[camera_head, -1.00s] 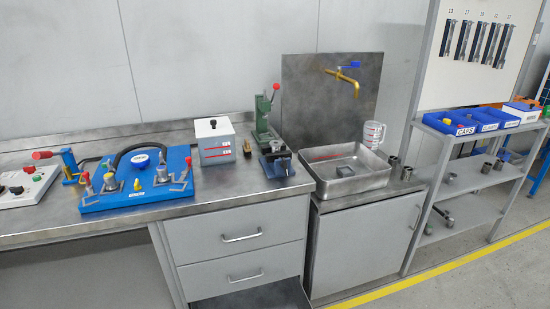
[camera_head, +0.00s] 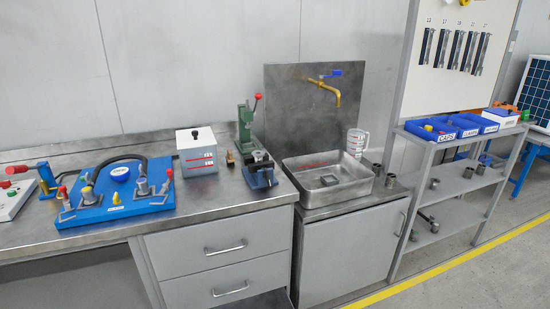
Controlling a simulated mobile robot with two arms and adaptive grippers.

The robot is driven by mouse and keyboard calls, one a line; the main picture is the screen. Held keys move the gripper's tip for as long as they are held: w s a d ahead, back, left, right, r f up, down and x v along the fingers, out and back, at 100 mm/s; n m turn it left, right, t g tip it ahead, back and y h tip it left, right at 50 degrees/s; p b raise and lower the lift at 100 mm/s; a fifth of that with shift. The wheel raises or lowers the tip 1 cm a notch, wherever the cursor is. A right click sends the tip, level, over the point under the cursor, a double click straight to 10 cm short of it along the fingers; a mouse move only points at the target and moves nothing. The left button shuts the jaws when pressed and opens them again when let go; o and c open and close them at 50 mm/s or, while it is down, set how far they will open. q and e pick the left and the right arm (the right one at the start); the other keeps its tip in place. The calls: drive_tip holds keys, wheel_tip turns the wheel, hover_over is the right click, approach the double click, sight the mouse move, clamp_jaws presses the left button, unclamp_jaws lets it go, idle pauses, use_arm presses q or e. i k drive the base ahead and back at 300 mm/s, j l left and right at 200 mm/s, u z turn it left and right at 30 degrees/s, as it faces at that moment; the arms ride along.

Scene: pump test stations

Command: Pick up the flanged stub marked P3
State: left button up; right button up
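I cannot read a P3 mark on anything from here. Grey metal cylindrical parts that could be stubs stand at the right end of the sink cabinet (camera_head: 389,181), beside the basin. More such parts stand on the middle shelf of the rack, one at its left (camera_head: 434,183) and others farther right (camera_head: 468,172). Another grey metal part (camera_head: 143,186) is on the blue test board at the left. Neither of my grippers is in view.
The steel bench holds the blue test board (camera_head: 100,212), a white box (camera_head: 197,160), a green press (camera_head: 245,128) and a blue vise (camera_head: 262,177). A steel basin (camera_head: 300,192) sits under a brass tap (camera_head: 326,88). Blue bins (camera_head: 431,133) stand on the rack. Floor in front is clear.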

sight(258, 156)
drive_tip(key=i+l+z, duration=0.15)
drive_tip(key=l+z, duration=0.2)
drive_tip(key=z, duration=0.15)
drive_tip(key=i+l+z, duration=0.25)
drive_tip(key=z, duration=0.2)
drive_tip(key=i+l+z, duration=0.2)
drive_tip(key=z, duration=0.3)
drive_tip(key=i+l, duration=0.15)
drive_tip(key=i, duration=0.25)
drive_tip(key=i+l, duration=0.15)
drive_tip(key=i, duration=0.25)
